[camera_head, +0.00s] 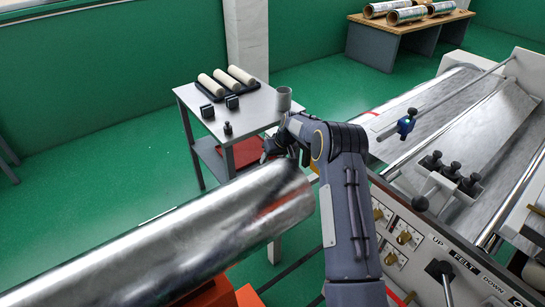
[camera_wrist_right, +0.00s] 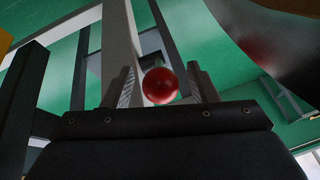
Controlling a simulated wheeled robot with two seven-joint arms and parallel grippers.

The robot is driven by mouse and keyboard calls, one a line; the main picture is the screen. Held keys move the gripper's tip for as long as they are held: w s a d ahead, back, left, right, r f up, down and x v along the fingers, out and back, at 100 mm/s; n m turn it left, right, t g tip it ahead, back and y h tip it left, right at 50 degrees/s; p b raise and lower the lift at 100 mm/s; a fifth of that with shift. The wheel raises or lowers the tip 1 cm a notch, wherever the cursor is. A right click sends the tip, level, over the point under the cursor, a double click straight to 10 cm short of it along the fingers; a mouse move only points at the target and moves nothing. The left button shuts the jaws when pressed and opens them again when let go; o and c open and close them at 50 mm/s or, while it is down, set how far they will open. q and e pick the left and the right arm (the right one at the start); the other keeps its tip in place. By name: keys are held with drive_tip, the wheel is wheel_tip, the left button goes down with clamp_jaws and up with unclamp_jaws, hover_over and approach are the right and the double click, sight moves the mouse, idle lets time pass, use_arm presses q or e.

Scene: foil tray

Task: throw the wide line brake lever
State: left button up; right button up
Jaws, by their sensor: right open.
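A round red knob (camera_wrist_right: 160,86) shows in the right wrist view, between the two fingers of my right gripper. It looks like a lever's ball end; its shaft is hidden, and I cannot tell whether the fingers touch it. The fingers stand apart on both sides of it. In the head view my right gripper (camera_head: 272,148) is beyond the large shiny foil roll, near the grey side table; no red knob can be made out there. My left gripper is not in view.
The shiny foil roll (camera_head: 170,240) crosses the lower left, close below my right gripper. A grey side table (camera_head: 248,110) with pale rolls stands behind. Green floor is open at left.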

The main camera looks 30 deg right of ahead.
clamp_jaws()
drive_tip(key=shift+w+a+r+g+p, duration=0.1)
drive_tip(key=shift+w+r+g+p, duration=0.25)
drive_tip(key=shift+p, duration=0.2)
drive_tip(key=shift+w+r+g+p, duration=0.2)
drive_tip(key=shift+w+g+p, duration=0.35)
drive_tip(key=shift+w+g, duration=0.15)
drive_tip(key=shift+w, duration=0.15)
drive_tip(key=shift+g, duration=0.25)
unclamp_jaws()
drive_tip(key=shift+a, duration=0.1)
drive_tip(key=shift+r, duration=0.1)
